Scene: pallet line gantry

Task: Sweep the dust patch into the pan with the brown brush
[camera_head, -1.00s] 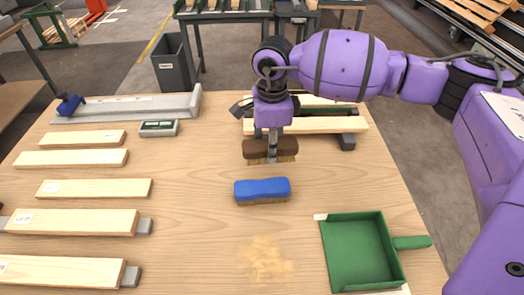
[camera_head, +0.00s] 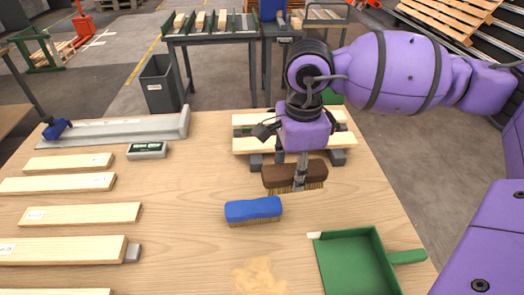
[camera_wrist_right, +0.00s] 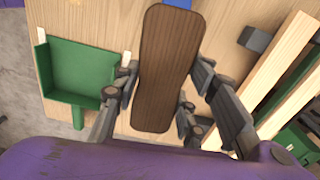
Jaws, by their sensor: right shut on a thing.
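My right gripper (camera_head: 300,182) is shut on the brown brush (camera_head: 282,174), bristles down, and holds it above the table behind the blue brush. In the right wrist view the brown brush (camera_wrist_right: 163,68) sits between the two fingers. The blue brush (camera_head: 253,209) lies on the table, bristles down. The dust patch (camera_head: 259,277) is a pale tan smear at the front of the table, nearer than the blue brush. The green pan (camera_head: 356,264) lies to the right of the dust, its handle pointing right; it also shows in the right wrist view (camera_wrist_right: 82,72). My left gripper is not in view.
Wooden boards (camera_head: 72,213) lie along the left side of the table (camera_head: 190,236). A small scale (camera_head: 146,150) and a grey rail (camera_head: 120,132) are at the back left. Planks on a rack (camera_head: 245,146) stand behind my right gripper. The table between brush and dust is otherwise clear.

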